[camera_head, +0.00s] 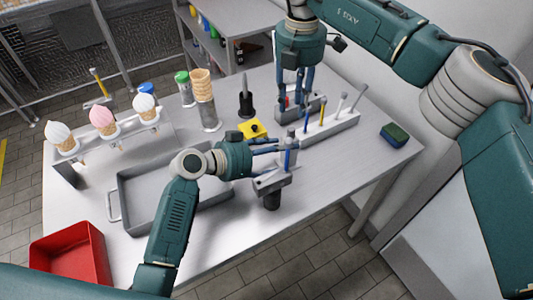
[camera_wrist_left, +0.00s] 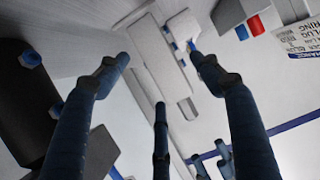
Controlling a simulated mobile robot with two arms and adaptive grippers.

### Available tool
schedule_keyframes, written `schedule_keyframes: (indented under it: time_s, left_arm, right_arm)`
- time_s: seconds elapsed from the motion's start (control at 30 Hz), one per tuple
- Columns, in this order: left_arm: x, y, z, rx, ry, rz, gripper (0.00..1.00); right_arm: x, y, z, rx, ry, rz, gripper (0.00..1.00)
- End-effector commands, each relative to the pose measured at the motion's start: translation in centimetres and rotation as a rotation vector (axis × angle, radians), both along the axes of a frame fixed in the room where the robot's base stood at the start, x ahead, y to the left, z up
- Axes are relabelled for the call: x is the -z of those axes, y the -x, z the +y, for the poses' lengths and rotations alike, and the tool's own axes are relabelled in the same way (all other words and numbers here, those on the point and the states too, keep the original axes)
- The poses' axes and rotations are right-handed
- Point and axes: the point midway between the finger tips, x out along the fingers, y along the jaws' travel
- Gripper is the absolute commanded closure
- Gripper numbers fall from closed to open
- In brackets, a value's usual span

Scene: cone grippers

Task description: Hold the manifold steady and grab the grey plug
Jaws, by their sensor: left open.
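My left gripper (camera_head: 276,146) is open beside this block. In the left wrist view its spread fingers (camera_wrist_left: 158,68) frame a pale grey block (camera_wrist_left: 165,52); contact cannot be told. Grey-topped plugs (camera_head: 342,102) stand at the rack's right end.
A grey tray (camera_head: 123,190) lies left of my left gripper, and a red bin (camera_head: 70,258) sits at front left. Ice cream cones (camera_head: 102,120) stand in a holder behind.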

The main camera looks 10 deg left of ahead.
Motion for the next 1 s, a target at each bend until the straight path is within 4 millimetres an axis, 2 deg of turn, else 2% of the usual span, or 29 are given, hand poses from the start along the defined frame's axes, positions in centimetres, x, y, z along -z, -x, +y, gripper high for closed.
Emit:
schedule_keyframes:
  time_s: [0.1, 0.3, 0.67, 0.93, 1.0]
  left_arm:
    - [0.7, -1.0, -1.6, 0.002, 0.003, 0.002, 0.34]
    - [1.4, -2.2, -2.9, 0.000, 0.001, 0.000, 0.34]
    - [1.7, -2.4, -3.2, 0.000, -0.001, 0.001, 0.34]
    - [1.7, -2.4, -3.2, 0.000, -0.001, 0.001, 0.88]
    - [1.7, -2.4, -3.2, 0.000, -0.001, 0.001, 0.90]
  right_arm:
    - [0.0, 0.0, 0.0, 0.000, 0.000, 0.000, 0.69]
    - [0.0, 0.0, 0.0, 0.000, 0.000, 0.000, 0.69]
    - [0.0, 0.0, 0.0, 0.000, 0.000, 0.000, 0.69]
    - [0.0, 0.0, 0.0, 0.000, 0.000, 0.000, 0.69]
    - [0.0, 0.0, 0.0, 0.000, 0.000, 0.000, 0.69]
